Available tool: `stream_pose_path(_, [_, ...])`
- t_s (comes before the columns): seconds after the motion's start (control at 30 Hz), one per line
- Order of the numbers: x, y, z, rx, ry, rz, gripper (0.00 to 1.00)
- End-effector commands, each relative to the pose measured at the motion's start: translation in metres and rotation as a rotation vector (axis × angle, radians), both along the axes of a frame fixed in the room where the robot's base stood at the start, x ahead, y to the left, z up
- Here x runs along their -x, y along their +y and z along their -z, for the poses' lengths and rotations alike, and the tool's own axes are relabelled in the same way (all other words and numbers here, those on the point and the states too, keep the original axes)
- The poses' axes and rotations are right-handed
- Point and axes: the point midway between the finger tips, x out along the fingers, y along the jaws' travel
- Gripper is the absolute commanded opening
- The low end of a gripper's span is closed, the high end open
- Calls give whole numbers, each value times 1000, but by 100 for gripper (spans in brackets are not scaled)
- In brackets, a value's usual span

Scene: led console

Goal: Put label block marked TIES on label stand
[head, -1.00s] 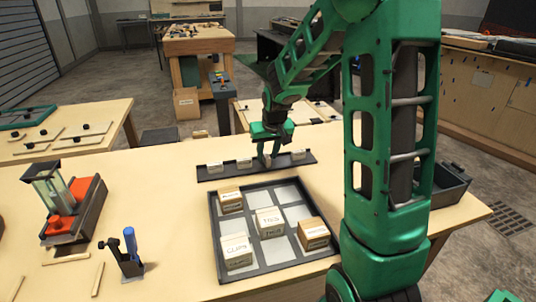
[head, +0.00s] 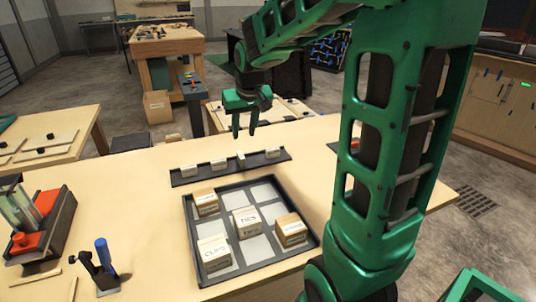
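The label stand (head: 180,179) is a long dark rail on the table behind the tray. Several small pale label blocks stand along it: a left one (head: 189,171), a second (head: 219,164), a narrow one (head: 241,159) and a right one (head: 272,153). Their markings are too small to read, so I cannot tell which is the TIES block. My gripper (head: 243,133) is above and behind the narrow block, fingers apart, with nothing seen between them.
A dark tray (head: 306,228) with pale cells holds a TIES box (head: 245,222), a CLIPS box (head: 214,253) and other boxes. A tool holder (head: 102,275) and an orange-and-grey fixture (head: 40,235) stand at left.

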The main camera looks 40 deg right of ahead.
Motion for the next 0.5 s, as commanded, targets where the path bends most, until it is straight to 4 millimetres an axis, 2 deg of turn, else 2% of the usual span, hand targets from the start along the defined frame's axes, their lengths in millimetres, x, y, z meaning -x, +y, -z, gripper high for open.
stream_pose_path(0.07, [6,-1,-1,0,5,5,32])
stream_pose_path(0.17, [32,-5,0,0,33,29,32])
stream_pose_path(0.27, [82,-11,3,-7,90,75,32])
stream_pose_path(0.4, [172,-12,15,-43,188,152,32])
stream_pose_path(0.5, [230,-8,26,-82,253,201,32])
